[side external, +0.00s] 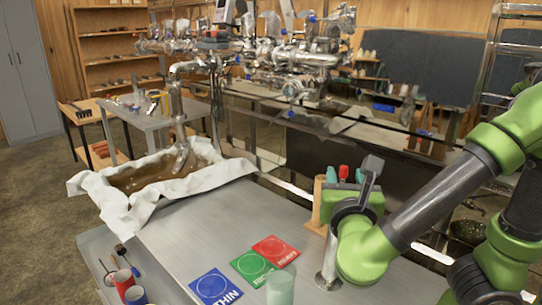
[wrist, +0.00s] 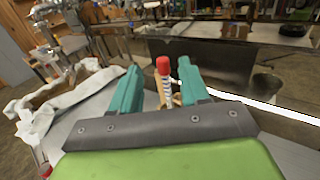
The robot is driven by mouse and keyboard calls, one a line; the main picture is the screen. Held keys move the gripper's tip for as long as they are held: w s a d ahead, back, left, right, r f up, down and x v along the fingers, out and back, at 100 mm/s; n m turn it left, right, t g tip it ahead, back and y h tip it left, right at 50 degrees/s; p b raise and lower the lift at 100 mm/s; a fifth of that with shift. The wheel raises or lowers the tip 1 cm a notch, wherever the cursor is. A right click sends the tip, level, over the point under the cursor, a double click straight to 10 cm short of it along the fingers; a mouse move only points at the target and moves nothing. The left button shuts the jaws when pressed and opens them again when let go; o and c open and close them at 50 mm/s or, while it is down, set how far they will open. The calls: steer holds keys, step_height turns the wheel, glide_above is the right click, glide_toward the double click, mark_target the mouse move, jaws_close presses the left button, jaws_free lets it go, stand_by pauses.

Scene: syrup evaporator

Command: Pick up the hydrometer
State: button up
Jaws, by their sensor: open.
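The hydrometer (wrist: 167,90) shows in the wrist view as a thin marked stem with a red top, standing roughly upright between my two teal fingers. Its red top (side external: 343,171) also shows in the side view, between the fingertips. My gripper (wrist: 159,66) is open, with one finger on each side of the hydrometer and visible gaps beside it. In the side view my gripper (side external: 346,174) is at the right end of the metal table. The hydrometer's lower part is hidden behind my gripper. A wooden stand (side external: 315,205) is close beside my gripper.
Blue (side external: 216,287), green (side external: 252,266) and red (side external: 275,251) cards lie on the metal table (side external: 190,230). A translucent cup (side external: 281,288) stands near the front. A cloth-lined trough (side external: 110,200) is at left. A metal cylinder (side external: 329,262) stands below my gripper.

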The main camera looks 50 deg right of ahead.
mark_target(344, 170)
steer(key=shift+f+x, duration=0.15)
steer(key=shift+x, duration=1.3)
steer(key=shift+f+x, duration=0.15)
steer(key=shift+x, duration=1.3)
steer(key=shift+s, duration=0.1)
steer(key=c, duration=0.8)
step_height(344, 170, up, 18)
steer(key=shift+r, duration=0.1)
